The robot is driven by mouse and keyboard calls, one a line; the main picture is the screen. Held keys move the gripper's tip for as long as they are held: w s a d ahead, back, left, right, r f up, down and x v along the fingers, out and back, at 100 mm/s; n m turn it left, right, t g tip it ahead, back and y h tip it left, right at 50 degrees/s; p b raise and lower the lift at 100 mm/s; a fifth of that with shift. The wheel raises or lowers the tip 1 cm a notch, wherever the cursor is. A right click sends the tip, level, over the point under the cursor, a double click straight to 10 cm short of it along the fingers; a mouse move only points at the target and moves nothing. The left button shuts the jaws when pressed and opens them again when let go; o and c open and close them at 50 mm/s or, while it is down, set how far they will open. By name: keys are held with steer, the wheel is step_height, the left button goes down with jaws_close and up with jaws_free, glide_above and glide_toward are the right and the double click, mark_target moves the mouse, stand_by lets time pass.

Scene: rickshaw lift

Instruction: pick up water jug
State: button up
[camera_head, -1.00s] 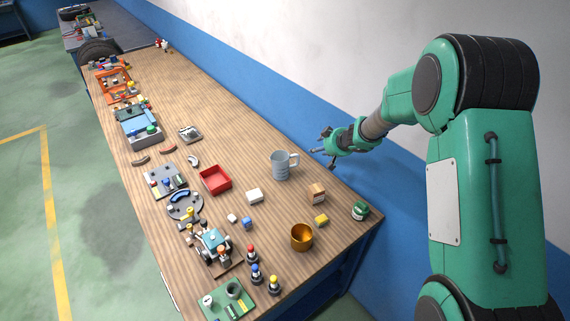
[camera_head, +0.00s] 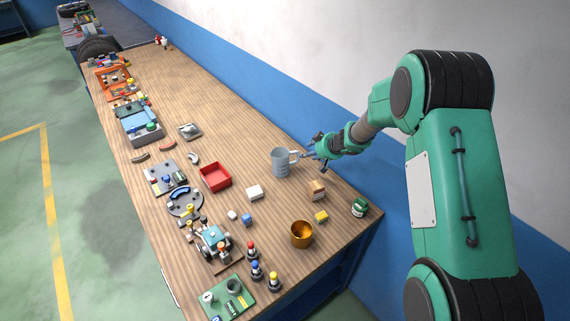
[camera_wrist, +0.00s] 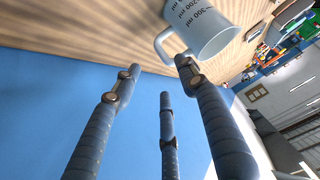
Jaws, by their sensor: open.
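The water jug (camera_head: 281,163) is a grey-blue jug with a handle on its right side, standing upright on the wooden table near the wall-side edge. In the wrist view the jug (camera_wrist: 208,32) shows printed volume marks, and its handle (camera_wrist: 166,44) points toward my fingers. My gripper (camera_head: 308,150) is open and sits just right of the handle. In the wrist view my gripper (camera_wrist: 155,75) has its fingers spread, with the handle just beyond the fingertips and near the right finger. I cannot tell whether that finger touches the handle.
A red tray (camera_head: 215,178), a white block (camera_head: 254,193), a cardboard-coloured box (camera_head: 316,190), a gold cup (camera_head: 301,235) and a green jar (camera_head: 360,208) stand around the jug. The wall (camera_head: 300,125) runs close behind the table. The table beyond the jug is clear.

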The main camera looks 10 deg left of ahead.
steer(key=b+x, duration=0.1)
steer(key=x, duration=0.4)
steer(key=shift+w+a+f, duration=0.1)
steer(key=shift+w+f, duration=0.05)
steer(key=shift+f, duration=0.1)
steer(key=shift+b+x, duration=1.05)
steer(key=shift+x, duration=1.55)
steer(key=shift+c, duration=0.3)
steer(key=shift+r, duration=0.1)
jaws_close()
